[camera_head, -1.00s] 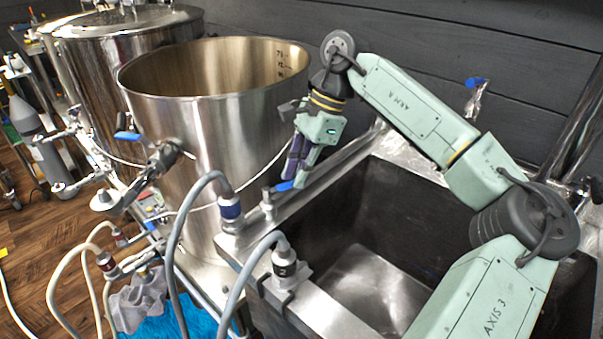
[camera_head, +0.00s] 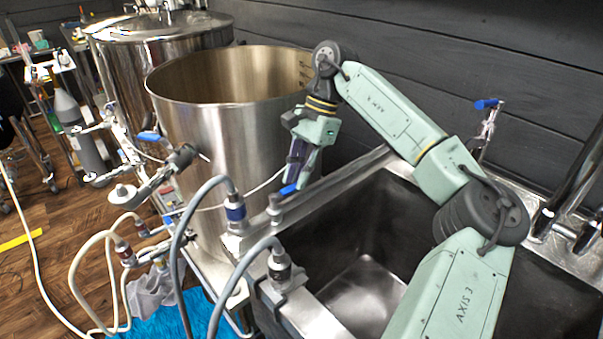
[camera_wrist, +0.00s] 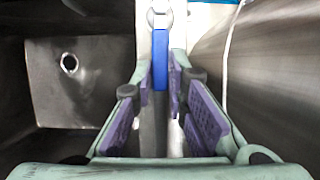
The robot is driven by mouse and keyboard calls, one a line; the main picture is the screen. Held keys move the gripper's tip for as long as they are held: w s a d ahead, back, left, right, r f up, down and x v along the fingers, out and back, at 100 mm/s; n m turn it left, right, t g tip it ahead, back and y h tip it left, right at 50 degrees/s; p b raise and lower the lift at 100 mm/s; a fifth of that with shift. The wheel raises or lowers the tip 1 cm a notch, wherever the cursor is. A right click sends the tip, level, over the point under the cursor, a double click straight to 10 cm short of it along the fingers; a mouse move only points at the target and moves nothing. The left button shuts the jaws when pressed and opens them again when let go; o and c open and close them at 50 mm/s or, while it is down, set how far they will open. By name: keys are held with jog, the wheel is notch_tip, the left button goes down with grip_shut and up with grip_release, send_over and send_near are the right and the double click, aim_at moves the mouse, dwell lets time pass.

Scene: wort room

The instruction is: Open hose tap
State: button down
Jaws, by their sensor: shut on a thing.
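The hose tap (camera_head: 275,207) stands on the near rim of the sink, beside the big steel kettle. Its blue lever (camera_head: 289,189) points right toward my gripper (camera_head: 297,180). In the wrist view the blue lever (camera_wrist: 161,62) runs straight down between the purple finger pads of my gripper (camera_wrist: 167,84). The fingers are closed around the lever's end. The tap's metal body (camera_wrist: 160,18) shows at the top of the wrist view. The exact contact is partly hidden in the head view.
The open kettle (camera_head: 215,125) stands close left of my gripper. The sink basin (camera_head: 365,240) is empty below it. Grey hoses on fittings (camera_head: 235,208) rise along the near rim. A tap with a blue handle (camera_head: 487,104) stands at the back wall.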

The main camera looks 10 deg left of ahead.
jog(key=shift+w+a, duration=0.1)
dwell(0.4)
jog(key=c, duration=1.6)
grip_release()
jog(key=v, duration=1.2)
jog(key=shift+a, duration=0.1)
